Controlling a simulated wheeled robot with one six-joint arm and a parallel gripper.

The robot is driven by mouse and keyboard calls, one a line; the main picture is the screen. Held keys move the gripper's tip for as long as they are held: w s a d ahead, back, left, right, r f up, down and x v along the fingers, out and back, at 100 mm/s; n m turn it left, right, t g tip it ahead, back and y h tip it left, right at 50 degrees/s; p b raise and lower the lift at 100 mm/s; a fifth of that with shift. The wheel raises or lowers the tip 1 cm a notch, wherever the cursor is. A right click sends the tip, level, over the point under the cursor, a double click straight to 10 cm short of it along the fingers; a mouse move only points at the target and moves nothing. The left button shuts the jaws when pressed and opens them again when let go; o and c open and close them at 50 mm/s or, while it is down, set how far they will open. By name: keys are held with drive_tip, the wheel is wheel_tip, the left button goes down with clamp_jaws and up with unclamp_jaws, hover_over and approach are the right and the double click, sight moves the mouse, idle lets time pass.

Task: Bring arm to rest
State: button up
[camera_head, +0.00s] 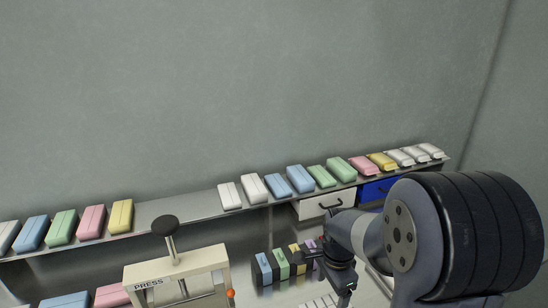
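My arm (458,235) fills the lower right of the head view, its large dark joint close to the camera. It reaches left and away over the work surface. My gripper (344,288) is at the far end of the arm, small and dark near the bottom edge. Its fingers cannot be made out, so I cannot tell whether it is open or holds anything. The small upright colored packs (281,266) stand just left of it.
A long shelf (170,208) along the wall carries several colored wrapped packs, with a bare stretch left of center. A cream press (178,274) with a black knob stands at the lower middle. White (326,204) and blue (374,191) drawers sit under the shelf, behind my arm.

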sight(328, 305)
drive_tip(key=shift+f, duration=2.75)
drive_tip(key=shift+f, duration=0.15)
